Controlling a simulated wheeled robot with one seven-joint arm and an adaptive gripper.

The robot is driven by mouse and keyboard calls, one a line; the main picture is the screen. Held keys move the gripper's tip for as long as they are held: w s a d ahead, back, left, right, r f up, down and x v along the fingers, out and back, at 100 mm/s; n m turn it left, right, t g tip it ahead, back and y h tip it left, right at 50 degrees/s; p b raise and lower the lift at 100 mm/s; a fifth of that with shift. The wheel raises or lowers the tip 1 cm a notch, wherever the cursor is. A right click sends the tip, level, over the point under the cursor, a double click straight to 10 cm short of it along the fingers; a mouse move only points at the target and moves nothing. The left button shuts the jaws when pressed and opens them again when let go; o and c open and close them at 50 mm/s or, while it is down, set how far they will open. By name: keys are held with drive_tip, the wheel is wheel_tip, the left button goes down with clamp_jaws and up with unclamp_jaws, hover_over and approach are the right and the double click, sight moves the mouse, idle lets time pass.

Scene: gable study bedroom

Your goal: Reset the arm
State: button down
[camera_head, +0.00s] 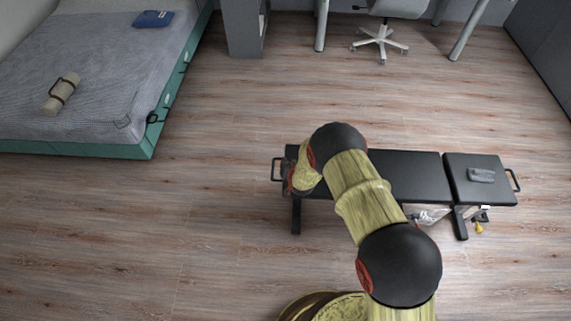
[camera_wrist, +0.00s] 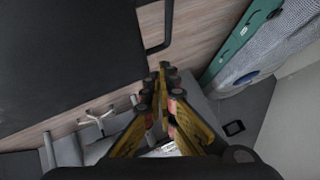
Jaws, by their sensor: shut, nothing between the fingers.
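My gripper (camera_wrist: 160,75) is in the wrist view, pointing up the picture, with its yellow-and-black fingers together and nothing between them. The dark bench pad (camera_wrist: 65,60) fills the upper left of that view, close to the fingers, with its black end handle (camera_wrist: 155,28) near the fingertips. In the head view my bent arm stretches over the left part of the black bench (camera_head: 410,175). The gripper itself cannot be made out there; the arm's outer part hides part of the bench's left end.
The bed (camera_head: 90,75) stands at the upper left, with a rolled mat (camera_head: 61,94) and a blue book-like item (camera_head: 153,19) on it. An office chair (camera_head: 380,38) stands at the back between desk legs. A grey object (camera_head: 481,175) lies on the bench's right pad. Bare floor (camera_head: 130,225) spreads left.

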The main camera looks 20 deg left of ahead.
drive_tip(key=s+r+p, duration=0.2)
drive_tip(key=s+r, duration=0.2)
drive_tip(key=r, duration=0.1)
drive_tip(key=shift+s+d, duration=0.15)
drive_tip(key=shift+d, duration=0.3)
